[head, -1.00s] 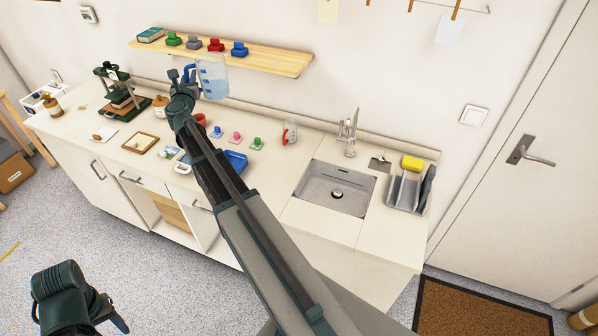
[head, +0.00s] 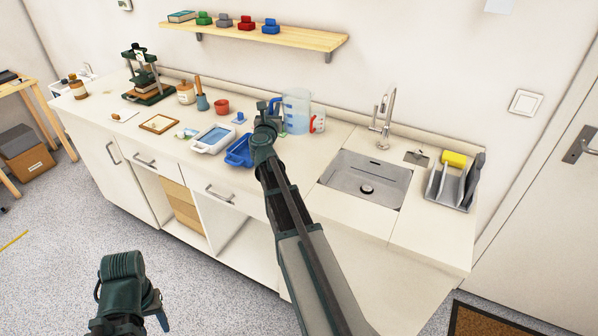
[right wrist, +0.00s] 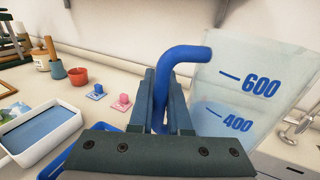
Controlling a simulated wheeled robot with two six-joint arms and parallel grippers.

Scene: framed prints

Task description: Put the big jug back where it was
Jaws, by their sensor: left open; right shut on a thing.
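The big jug (head: 296,108) is clear with a blue handle and blue marks. My right gripper (head: 270,108) is shut on its blue handle. In the right wrist view the handle (right wrist: 188,53) runs between the fingers (right wrist: 164,95), and the jug wall (right wrist: 250,90) shows 600 and 400 upright. The jug is over the back of the counter, left of the sink; I cannot tell whether its base touches. A smaller jug with a red handle (head: 318,122) stands right beside it in the picture. My left gripper (head: 135,318) is open and empty, low over the floor.
Left of the jug are a blue tray (head: 238,152), a white tray (head: 205,146) with blue inside, and a red cup (head: 221,106). Pink and blue stamps (right wrist: 121,103) sit nearby. The sink (head: 366,180) and rack (head: 455,190) are to the right. A shelf (head: 290,38) hangs above.

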